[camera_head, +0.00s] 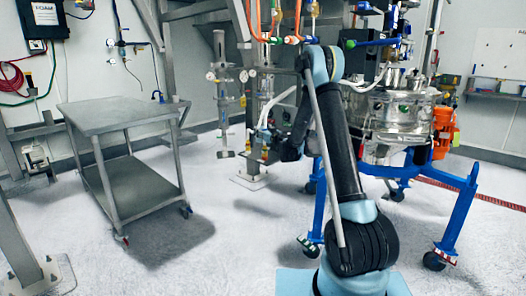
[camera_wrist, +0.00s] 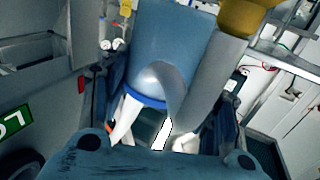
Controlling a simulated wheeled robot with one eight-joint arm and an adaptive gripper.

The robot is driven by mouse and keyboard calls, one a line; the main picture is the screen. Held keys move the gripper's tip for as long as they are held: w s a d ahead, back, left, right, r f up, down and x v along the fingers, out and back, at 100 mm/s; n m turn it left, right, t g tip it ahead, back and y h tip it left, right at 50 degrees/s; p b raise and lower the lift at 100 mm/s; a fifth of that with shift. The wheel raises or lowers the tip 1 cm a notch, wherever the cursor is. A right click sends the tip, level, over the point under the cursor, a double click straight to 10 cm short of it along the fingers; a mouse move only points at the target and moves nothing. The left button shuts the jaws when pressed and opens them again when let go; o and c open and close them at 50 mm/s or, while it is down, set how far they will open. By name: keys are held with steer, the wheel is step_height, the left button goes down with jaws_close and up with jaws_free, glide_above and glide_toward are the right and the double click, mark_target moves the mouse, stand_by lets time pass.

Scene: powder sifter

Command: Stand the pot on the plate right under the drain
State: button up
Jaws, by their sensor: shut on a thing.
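My gripper (camera_head: 270,147) is at the end of my bent arm, low at the middle of the head view, partly behind my dark wrist. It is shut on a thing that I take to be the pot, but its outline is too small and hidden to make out. In the wrist view, blue-grey and grey rounded surfaces fill the middle, and I cannot tell the pot apart there. A pale base plate (camera_head: 244,184) lies on the floor just below my gripper; whether it is the task's plate is unclear. I cannot pick out the drain.
A grey metal cart (camera_head: 118,112) with an empty top stands at the left. A steel vessel (camera_head: 392,110) on a blue wheeled frame (camera_head: 458,212) stands at the right. A vertical steel pipe (camera_head: 222,90) with valves stands behind my gripper. The floor between cart and arm is clear.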

steer(key=shift+d+f, duration=0.1)
steer(key=shift+f, duration=3.9)
steer(key=o, duration=1.1)
